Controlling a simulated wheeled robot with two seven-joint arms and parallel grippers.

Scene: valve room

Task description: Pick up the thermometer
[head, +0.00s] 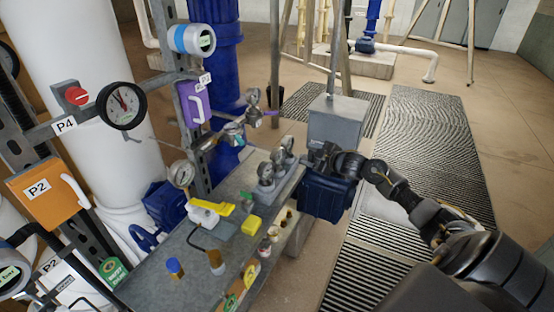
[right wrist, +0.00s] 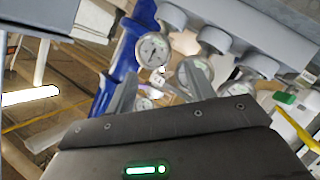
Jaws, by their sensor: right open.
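A grey rack (head: 268,190) on the near bench holds 3 dial instruments in a row, the far one (head: 287,146) nearest my right gripper. Their faces are too small to tell which is the thermometer. My right gripper (head: 316,156) is at the right of the rack's far end, apart from the dials. In the right wrist view the rack's grey holders (right wrist: 225,40) run across the top, and a round white dial (right wrist: 153,50) shows beyond the fingers. My right gripper (right wrist: 163,90) is open, with nothing seen held between its fingers. My left gripper is not in view.
The bench (head: 150,285) also carries a yellow-handled tool (head: 215,208), a yellow block (head: 251,225) and small bottles. A grey box (head: 335,122) stands behind my right gripper, a blue bin (head: 327,196) below it. Pipes and wall gauges (head: 122,105) crowd the left.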

